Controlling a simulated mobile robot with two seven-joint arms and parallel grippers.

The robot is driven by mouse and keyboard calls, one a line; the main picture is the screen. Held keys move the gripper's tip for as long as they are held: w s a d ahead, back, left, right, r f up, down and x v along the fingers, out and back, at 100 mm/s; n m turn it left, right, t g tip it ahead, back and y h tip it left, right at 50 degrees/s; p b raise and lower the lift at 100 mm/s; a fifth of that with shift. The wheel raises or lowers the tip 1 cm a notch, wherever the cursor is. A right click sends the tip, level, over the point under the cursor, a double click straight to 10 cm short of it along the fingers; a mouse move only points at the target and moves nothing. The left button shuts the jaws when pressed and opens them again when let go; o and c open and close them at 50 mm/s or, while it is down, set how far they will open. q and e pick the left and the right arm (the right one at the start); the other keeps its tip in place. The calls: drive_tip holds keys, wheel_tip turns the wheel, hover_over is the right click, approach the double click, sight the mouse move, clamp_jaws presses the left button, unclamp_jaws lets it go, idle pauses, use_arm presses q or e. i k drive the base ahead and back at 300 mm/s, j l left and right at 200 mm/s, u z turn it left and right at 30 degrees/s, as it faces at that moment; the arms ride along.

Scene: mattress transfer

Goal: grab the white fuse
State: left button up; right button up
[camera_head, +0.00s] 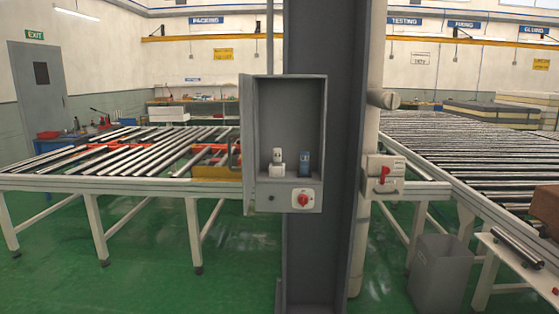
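A small white fuse (277,156) stands upright inside an open grey electrical box (302,96) fixed to a grey column. It sits on or in a white block (277,170) at the left of the box floor. The box door (248,140) is swung open to the left. A red rotary switch (303,199) is on the lower front panel. Neither of my grippers shows in the head view.
The grey column (335,260) stands behind the box. Roller conveyors lie left (120,155) and right (470,150). A grey bin (440,272) and a white side shelf (515,257) are at lower right. The green floor (150,270) is open at front left.

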sight(277, 153)
drive_tip(key=i+l, duration=0.2)
drive_tip(key=i+l+u, duration=0.15)
drive_tip(key=l, duration=0.3)
drive_tip(key=i+l, duration=0.15)
drive_tip(key=l, duration=0.2)
drive_tip(key=i+l+u, duration=0.1)
drive_tip(key=l, duration=0.2)
drive_tip(key=i+l+u, duration=0.1)
drive_tip(key=l, duration=0.3)
drive_tip(key=i+l, duration=0.25)
drive_tip(key=l+u, duration=0.05)
drive_tip(key=l, duration=0.05)
